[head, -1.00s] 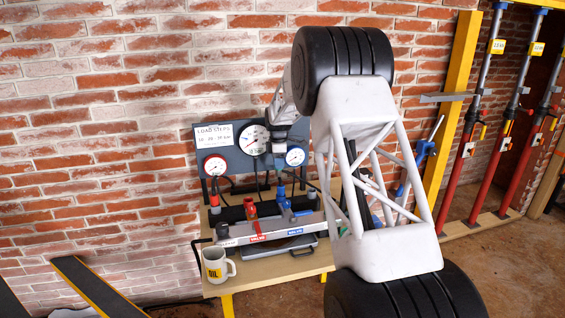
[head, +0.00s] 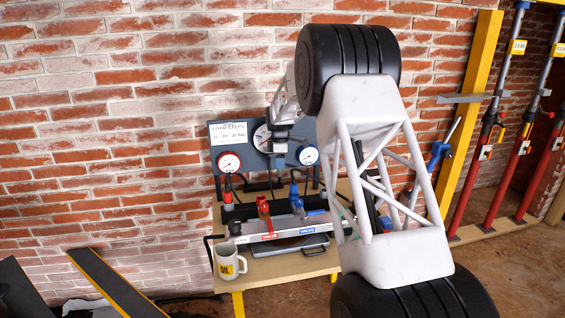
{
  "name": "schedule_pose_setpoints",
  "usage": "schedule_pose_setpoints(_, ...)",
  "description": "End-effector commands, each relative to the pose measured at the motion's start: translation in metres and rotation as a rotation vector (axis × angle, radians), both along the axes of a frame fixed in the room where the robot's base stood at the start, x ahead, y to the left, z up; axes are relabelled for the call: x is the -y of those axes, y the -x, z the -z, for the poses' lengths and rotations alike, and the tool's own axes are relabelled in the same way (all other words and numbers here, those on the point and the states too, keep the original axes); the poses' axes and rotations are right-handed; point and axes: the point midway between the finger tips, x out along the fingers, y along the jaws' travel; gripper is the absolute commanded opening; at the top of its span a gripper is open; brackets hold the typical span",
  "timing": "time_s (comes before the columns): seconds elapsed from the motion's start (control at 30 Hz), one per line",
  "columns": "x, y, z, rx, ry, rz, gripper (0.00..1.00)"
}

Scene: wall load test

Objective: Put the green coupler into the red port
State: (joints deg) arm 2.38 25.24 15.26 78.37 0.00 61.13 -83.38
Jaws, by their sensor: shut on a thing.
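My gripper (head: 281,143) is small and dark at the end of my white arm. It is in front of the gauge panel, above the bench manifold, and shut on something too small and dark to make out. I cannot pick out the green coupler. The grey manifold (head: 248,240) lies along the bench, with a red label (head: 269,236) and a blue label (head: 313,229) on its front. A red valve handle (head: 264,208) and a blue one (head: 294,197) stand above it. I cannot tell the red port's opening from the red parts. My gripper is clear of the manifold.
The gauge panel (head: 247,163) stands at the back of the wooden bench (head: 290,267). A white mug (head: 228,262) stands at the bench's front left. My large white arm covers the bench's right end. Red and grey props (head: 484,150) stand at the right.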

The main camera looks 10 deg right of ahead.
Motion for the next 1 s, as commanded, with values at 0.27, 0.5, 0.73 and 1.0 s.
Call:
schedule_pose_setpoints(0.27, 0.000, 0.000, 0.000, 0.000, 0.000, 0.000, 0.10)
schedule_pose_setpoints(0.5, -0.005, 0.000, 0.000, 0.000, 0.000, 0.000, 0.10)
schedule_pose_setpoints(0.73, -0.018, 0.000, 0.000, 0.000, 0.000, 0.000, 0.10)
schedule_pose_setpoints(1.0, -0.033, 0.000, 0.000, 0.000, 0.000, -0.001, 0.10)
